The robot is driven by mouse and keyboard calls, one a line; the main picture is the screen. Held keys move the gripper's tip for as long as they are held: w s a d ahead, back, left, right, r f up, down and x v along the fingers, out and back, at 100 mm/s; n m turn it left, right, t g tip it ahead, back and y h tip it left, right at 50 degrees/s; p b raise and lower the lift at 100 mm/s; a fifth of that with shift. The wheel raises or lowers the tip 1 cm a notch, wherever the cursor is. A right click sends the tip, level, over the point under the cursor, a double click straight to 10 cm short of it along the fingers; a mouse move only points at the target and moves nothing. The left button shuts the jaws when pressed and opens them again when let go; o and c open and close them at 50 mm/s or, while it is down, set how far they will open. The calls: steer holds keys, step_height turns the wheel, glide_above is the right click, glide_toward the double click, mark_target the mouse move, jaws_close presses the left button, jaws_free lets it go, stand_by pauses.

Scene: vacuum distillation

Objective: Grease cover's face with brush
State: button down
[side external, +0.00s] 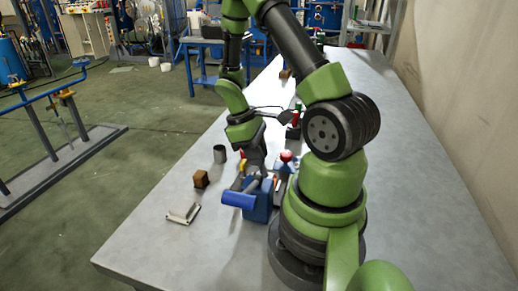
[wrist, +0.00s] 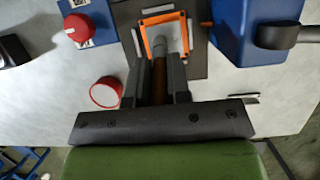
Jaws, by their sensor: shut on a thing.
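In the wrist view, my gripper (wrist: 160,72) is shut on a slim brown-handled tool, seemingly the brush (wrist: 158,80). The brush's far end points at a pale square face with an orange border (wrist: 165,38), which seems to be the cover. I cannot tell whether the bristles touch that face; the tip is hard to make out. In the side view, my gripper (side external: 255,172) is low over the blue apparatus (side external: 260,207). The brush and the cover's face are not clear there.
A red button on a blue box (wrist: 78,28) and a blue body with a dark handle (wrist: 240,32) flank the cover. A brown block (side external: 201,179), grey cup (side external: 219,154) and metal plate (side external: 184,214) lie left.

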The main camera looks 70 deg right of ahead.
steer(key=shift+a, duration=1.65)
steer(key=shift+d, duration=3.1)
steer(key=shift+r, duration=0.15)
steer(key=shift+r, duration=2.95)
steer(key=shift+r, duration=0.1)
step_height(320, 180, up, 3)
steer(key=shift+f, duration=0.1)
